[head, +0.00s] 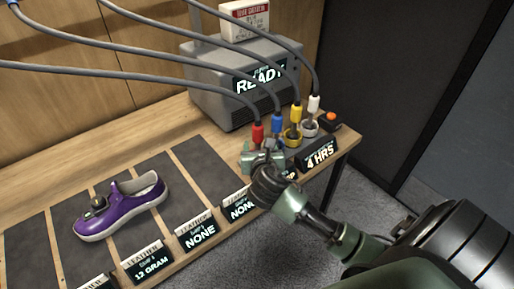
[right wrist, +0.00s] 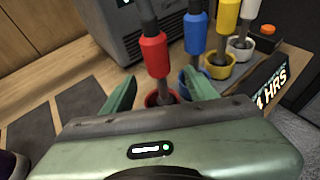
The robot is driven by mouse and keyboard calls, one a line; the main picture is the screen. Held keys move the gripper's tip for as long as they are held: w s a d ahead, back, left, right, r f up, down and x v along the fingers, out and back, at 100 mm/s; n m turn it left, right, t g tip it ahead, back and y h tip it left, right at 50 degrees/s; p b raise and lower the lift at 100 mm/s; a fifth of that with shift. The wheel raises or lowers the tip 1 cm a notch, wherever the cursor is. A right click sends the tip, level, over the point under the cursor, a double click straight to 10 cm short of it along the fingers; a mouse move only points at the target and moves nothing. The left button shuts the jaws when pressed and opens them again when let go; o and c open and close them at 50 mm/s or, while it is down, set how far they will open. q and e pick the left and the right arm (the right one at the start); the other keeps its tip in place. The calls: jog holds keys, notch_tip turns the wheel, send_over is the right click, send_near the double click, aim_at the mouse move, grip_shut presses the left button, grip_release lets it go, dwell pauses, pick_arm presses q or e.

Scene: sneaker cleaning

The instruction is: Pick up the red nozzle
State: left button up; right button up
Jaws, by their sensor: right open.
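The red nozzle (head: 257,134) stands upright at the end of a grey hose, at the left end of a row of coloured nozzles. In the right wrist view the red nozzle (right wrist: 155,55) rises from a red ring holder (right wrist: 152,100). My right gripper (head: 262,158) is at the nozzle in the head view. In the right wrist view its open fingers (right wrist: 160,92) are on either side of the nozzle's lower part; I cannot tell whether they touch it. My left gripper is not in view.
Close to the right are the blue nozzle (right wrist: 195,32), yellow nozzle (right wrist: 228,15) and white nozzle (head: 314,104). A grey machine reading READY (head: 215,85) stands behind. A purple sneaker (head: 122,208) lies on a dark mat to the left. An orange button (head: 331,116) is near the table's right edge.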

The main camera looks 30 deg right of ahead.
aim_at(258, 140)
jog(key=shift+w+d+p, duration=0.3)
jog(key=shift+w+d, duration=0.05)
jog(key=shift+w, duration=0.4)
jog(key=shift+x, duration=2.15)
jog(key=shift+f, duration=0.1)
grip_shut()
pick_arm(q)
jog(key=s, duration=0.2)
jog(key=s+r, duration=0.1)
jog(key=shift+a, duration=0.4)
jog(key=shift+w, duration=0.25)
